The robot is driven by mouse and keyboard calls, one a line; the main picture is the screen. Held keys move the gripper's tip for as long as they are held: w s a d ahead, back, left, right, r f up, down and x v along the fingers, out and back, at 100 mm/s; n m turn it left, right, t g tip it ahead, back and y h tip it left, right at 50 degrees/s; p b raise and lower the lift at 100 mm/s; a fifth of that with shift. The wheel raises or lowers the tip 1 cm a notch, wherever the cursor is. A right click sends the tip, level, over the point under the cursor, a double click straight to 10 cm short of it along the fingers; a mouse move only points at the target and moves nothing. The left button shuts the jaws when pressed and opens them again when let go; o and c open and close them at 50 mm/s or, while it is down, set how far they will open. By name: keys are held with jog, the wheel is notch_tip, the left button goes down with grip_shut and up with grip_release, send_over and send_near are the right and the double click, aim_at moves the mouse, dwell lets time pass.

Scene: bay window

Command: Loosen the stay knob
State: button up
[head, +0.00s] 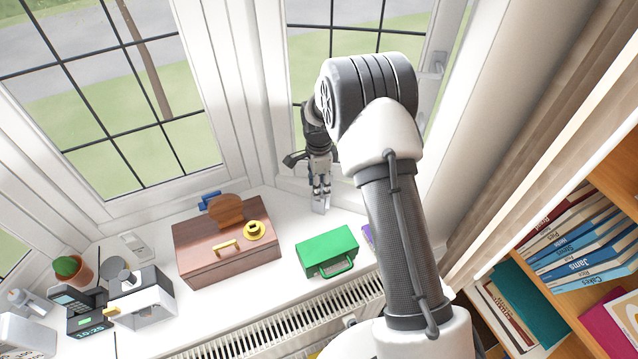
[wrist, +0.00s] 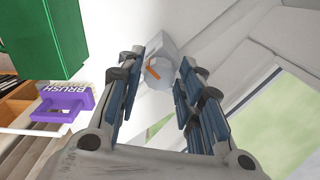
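The stay knob appears to be the pale grey, faceted knob (wrist: 160,54) with an orange mark, seen in the wrist view straight ahead of my gripper (wrist: 161,68). The two fingers stand apart, one on each side of the knob in the picture. A thin gap shows on both sides, and I cannot tell how deep the knob sits between the tips. In the head view my gripper (head: 320,194) points down by the window frame, low over the sill, and I cannot make out the knob clearly there.
A purple item marked BRUSH (wrist: 62,103) lies beside the green box. Bookshelves (head: 600,180) are at right.

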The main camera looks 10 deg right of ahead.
jog(key=c, duration=0.6)
